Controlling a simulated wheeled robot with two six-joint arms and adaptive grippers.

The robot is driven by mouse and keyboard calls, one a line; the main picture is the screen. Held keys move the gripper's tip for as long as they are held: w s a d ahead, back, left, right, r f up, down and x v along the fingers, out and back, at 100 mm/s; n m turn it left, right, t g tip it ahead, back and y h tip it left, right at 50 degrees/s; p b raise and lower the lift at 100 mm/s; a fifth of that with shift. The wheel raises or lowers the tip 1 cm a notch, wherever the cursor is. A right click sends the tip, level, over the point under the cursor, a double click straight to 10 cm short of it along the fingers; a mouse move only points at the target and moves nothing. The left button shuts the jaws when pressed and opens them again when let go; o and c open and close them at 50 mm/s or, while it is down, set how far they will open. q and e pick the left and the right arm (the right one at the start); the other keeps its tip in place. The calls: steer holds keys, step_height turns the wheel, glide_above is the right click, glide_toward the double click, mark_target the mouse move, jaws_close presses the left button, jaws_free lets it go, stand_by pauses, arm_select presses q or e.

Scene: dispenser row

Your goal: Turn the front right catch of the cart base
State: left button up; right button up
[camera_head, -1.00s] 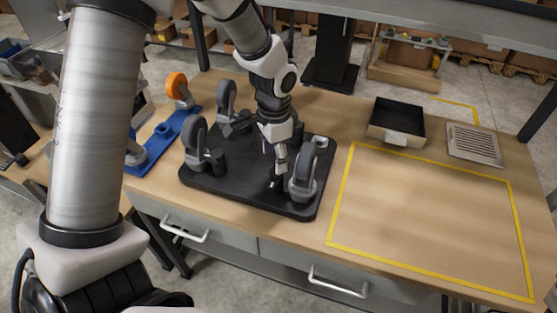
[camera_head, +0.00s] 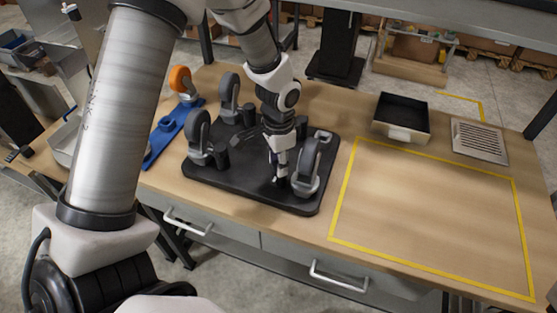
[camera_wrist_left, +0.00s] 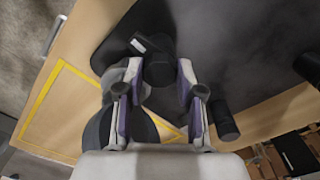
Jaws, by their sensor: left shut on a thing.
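The cart base (camera_head: 245,190) is a dark plate lying on the bench, with grey-wheeled castors at three of its corners. The front right castor (camera_head: 308,168) stands upright beside my left gripper (camera_head: 281,172). The front right catch is a black round post with a short arm at its top; it shows in the left wrist view (camera_wrist_left: 159,68). My left gripper points down and its fingers are shut on this catch, one on each side. In the head view the fingers hide most of the catch. My right gripper is out of view.
The yellow-taped area (camera_head: 430,215) on the right is clear. A black open bin (camera_head: 402,133) and a slotted metal plate (camera_head: 479,143) stand behind it.

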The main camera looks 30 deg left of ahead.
arm_select(q)
steer(key=shift+f+n, duration=0.1)
steer(key=shift+n, duration=0.3)
steer(key=n, duration=0.3)
steer(key=n+b, duration=0.1)
steer(key=n, duration=0.3)
steer(key=shift+n, duration=0.4)
steer(key=n+b, duration=0.1)
steer(key=n, duration=0.4)
steer(key=shift+d, duration=0.1)
steer(key=shift+w+n+b, duration=0.1)
steer(key=shift+n+b, duration=0.4)
steer(key=shift+n, duration=1.7)
steer(key=o, duration=0.9)
steer(key=shift+o, duration=1.3)
steer(key=shift+w, duration=0.1)
